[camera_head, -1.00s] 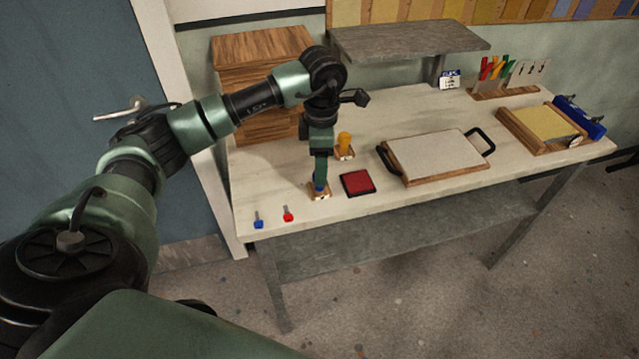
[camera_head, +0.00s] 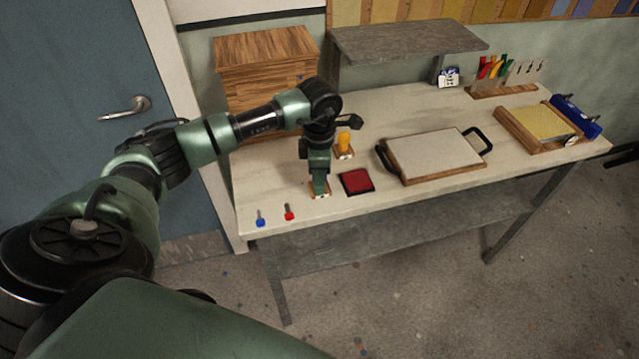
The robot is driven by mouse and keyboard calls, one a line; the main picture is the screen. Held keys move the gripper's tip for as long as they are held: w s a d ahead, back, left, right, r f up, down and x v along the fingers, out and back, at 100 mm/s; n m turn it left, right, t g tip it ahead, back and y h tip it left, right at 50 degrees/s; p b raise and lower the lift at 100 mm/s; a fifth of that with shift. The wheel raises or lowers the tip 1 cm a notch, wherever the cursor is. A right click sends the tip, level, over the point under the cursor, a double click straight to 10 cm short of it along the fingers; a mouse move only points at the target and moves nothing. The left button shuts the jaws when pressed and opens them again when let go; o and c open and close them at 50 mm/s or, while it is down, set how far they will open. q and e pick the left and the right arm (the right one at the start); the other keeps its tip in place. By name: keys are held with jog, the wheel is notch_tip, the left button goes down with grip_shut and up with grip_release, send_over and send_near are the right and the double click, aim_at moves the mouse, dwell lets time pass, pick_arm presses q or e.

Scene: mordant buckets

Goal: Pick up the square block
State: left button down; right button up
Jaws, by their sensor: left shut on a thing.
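A small wooden block (camera_head: 322,195) is at the front left of the table, with my left gripper (camera_head: 319,189) directly over it. The fingers are shut on the upper part of the block and hide that part. The block's light wooden base shows below the fingertips, upright and at table level; I cannot tell whether it is clear of the surface. A second wooden block with a yellow handle (camera_head: 344,144) stands behind it. My right gripper is not in view.
A red pad (camera_head: 357,182) lies just right of the gripper. A tray with black handles (camera_head: 435,155) is further right. A blue tag (camera_head: 261,218) and a red tag (camera_head: 289,212) lie near the front edge. A wooden cabinet (camera_head: 265,57) stands behind my arm.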

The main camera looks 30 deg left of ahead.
pick_arm(q)
notch_tip(320, 180, up, 20)
jog(key=b, duration=0.3)
dwell(0.4)
